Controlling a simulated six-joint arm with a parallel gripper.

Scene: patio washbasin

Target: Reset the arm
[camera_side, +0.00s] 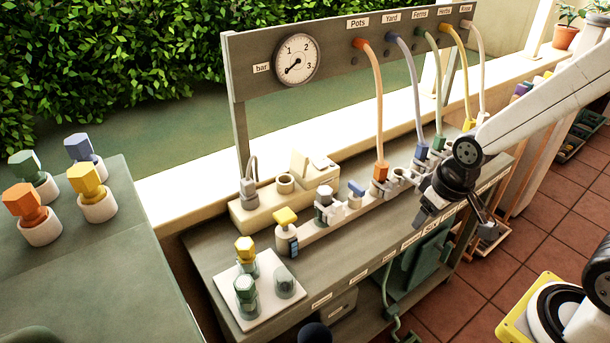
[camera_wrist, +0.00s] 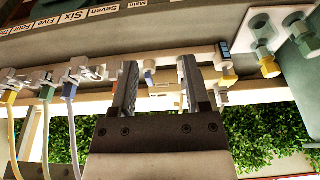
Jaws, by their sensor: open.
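My gripper (camera_side: 454,226) hangs over the front edge of the grey bench (camera_side: 300,263) toward its right end, in the side view. Its two fingers are spread apart. In the wrist view my gripper (camera_wrist: 158,66) is open, with nothing held between the fingers. Beyond its fingers the pale valve rail shows, with a small blue-capped fitting (camera_wrist: 149,79) seen through the gap. I cannot tell from the pictures how far the fingers stand from the rail.
A hose panel with a gauge (camera_side: 297,60) stands behind; an orange hose (camera_side: 378,110) and others hang from it to the rail. A white plate (camera_side: 262,290) holds capped fittings at front left. Colored hex-capped pieces stand on the left table (camera_side: 90,255). Tiled floor lies right.

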